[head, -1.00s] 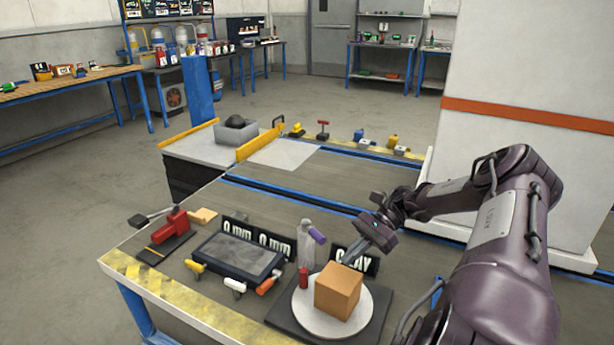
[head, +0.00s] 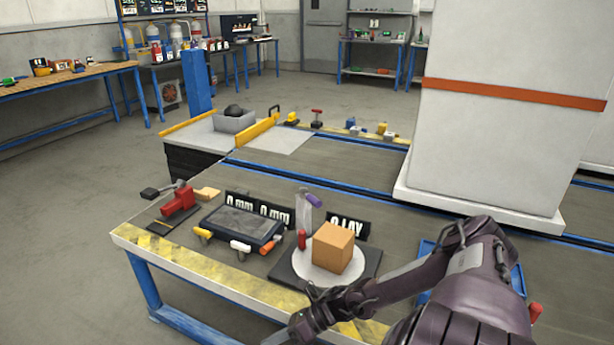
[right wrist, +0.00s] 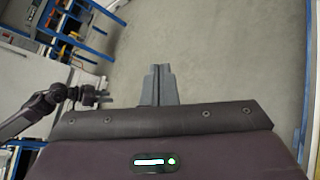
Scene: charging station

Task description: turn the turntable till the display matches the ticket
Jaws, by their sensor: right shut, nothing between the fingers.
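The turntable is a pale round disc (head: 300,262) on a dark square base (head: 283,266), near the bench's front edge. A tan box (head: 333,247) stands on the disc. A small red post (head: 302,240) stands at the disc's back left. Behind the box is a black display (head: 358,230) with white characters, partly covered; I cannot read it fully. I cannot pick out the ticket. My right gripper (head: 300,328) is in front of the turntable, apart from the box. Its fingers are shut and empty in the right wrist view (right wrist: 160,84). Another dark arm shows there at left, its gripper (right wrist: 98,97) too small to judge.
A red vise-like tool (head: 178,200) is farther left. A white pillar (head: 510,120) rises behind.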

